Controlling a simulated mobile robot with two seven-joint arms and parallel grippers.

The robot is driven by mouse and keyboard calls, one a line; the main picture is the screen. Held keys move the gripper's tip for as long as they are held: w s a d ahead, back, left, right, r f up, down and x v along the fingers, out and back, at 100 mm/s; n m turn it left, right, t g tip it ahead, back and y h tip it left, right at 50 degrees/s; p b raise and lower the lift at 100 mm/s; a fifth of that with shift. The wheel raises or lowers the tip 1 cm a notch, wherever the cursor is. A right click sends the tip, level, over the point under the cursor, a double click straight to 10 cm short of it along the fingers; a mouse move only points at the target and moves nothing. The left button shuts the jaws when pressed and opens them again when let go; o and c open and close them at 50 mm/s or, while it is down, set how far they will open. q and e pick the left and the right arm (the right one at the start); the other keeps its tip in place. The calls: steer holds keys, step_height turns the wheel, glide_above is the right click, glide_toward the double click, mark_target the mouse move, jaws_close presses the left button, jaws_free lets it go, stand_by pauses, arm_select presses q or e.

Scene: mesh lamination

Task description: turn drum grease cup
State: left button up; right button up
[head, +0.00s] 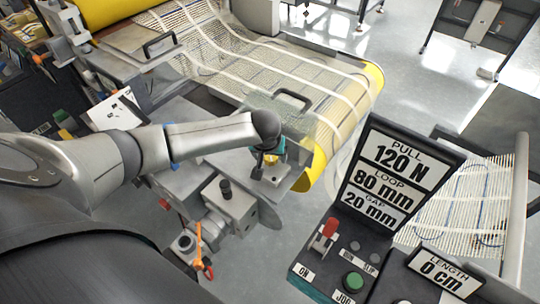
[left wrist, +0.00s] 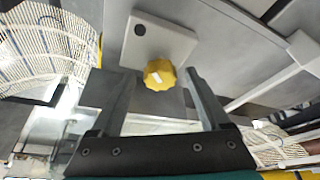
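The drum grease cup is a small yellow knurled knob (left wrist: 159,74) with a white mark on its top, on a pale square block (left wrist: 180,40). In the left wrist view my left gripper (left wrist: 158,78) is open, its two grey fingers on either side of the cup, with visible gaps on both sides. I cannot tell how far the fingertips are above the block. In the head view my left gripper (head: 268,154) points down over the block at the drum's near end, and mostly hides the cup. My right gripper is not in view.
The yellow drum (head: 368,84) carries pale mesh (head: 255,65). A clear guard with a dark handle (head: 292,98) stands just behind the gripper. A control panel (head: 355,245) with a red switch, a green button and label plates is at the right. An orange-handled valve (head: 199,243) is in front.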

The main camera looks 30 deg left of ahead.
arm_select(q)
jaws_close()
stand_by(0.4)
steer(key=shift+s+a+r+m+h+p, duration=0.1)
steer(key=shift+m+h+p, duration=0.3)
steer(key=shift+m+p, duration=0.5)
steer(key=shift+a+m+h+p, duration=0.15)
steer(key=shift+m+h+p, duration=0.25)
steer(key=shift+m+p, duration=0.6)
steer(key=m+h, duration=0.1)
steer(key=m, duration=0.1)
steer(key=shift+a+m, duration=0.15)
steer(key=shift+m, duration=0.15)
steer(key=shift+m+h+b, duration=0.3)
steer(key=shift+m+h, duration=0.1)
steer(key=shift+m, duration=0.7)
